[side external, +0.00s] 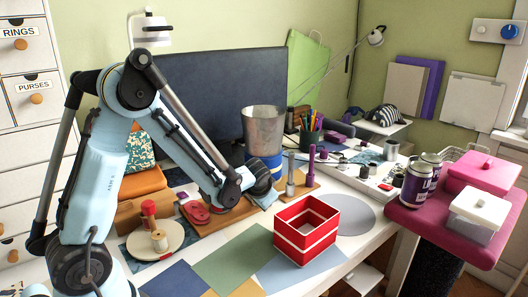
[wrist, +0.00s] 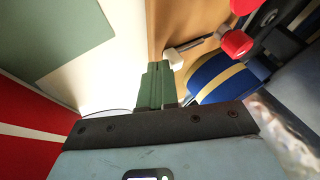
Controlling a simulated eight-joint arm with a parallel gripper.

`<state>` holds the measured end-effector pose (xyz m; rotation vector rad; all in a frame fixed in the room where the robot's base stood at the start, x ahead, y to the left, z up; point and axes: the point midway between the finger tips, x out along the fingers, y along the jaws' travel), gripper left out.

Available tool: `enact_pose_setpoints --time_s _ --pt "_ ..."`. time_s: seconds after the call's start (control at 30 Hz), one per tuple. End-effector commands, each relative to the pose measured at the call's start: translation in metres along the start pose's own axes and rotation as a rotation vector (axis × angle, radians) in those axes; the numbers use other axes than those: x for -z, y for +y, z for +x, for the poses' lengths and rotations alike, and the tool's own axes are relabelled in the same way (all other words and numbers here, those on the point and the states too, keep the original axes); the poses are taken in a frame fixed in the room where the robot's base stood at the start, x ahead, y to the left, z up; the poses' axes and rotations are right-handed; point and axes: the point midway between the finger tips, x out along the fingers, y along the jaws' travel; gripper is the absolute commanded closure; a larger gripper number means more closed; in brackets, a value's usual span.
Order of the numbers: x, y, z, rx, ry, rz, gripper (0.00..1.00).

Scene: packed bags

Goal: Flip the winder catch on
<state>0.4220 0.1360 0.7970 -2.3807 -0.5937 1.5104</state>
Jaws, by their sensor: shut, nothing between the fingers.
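In the wrist view, a short metal lever (wrist: 197,43) with a pale block-like tip (wrist: 174,59) and a red knob (wrist: 236,43) at its other end lies over a tan wooden board (wrist: 170,22). It looks like the winder catch; I cannot tell whether it is on. My gripper (wrist: 157,68) is shut and empty, its green fingertips just below and left of the pale tip; contact is unclear. In the side view, red parts (side external: 196,212) sit on a brown board (side external: 222,218); my arm hides the lever and the fingertips there.
A red box with white bands (side external: 305,246) stands right of the board and fills the wrist view's left edge (wrist: 28,125). A blue banded object (wrist: 218,82) is close right of my fingers. A round base with a spool (side external: 158,241) is at left. Flat mats (side external: 232,254) lie in front.

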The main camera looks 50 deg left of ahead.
Motion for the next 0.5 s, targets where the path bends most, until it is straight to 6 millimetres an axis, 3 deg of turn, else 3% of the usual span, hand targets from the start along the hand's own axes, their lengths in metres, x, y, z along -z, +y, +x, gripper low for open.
enact_pose_setpoints --time_s 0.33,0.5 --pt "0.0 -0.025 0.013 0.002 -0.002 -0.003 1.0" --pt "0.0 -0.027 0.014 0.001 0.0 -0.001 1.0"
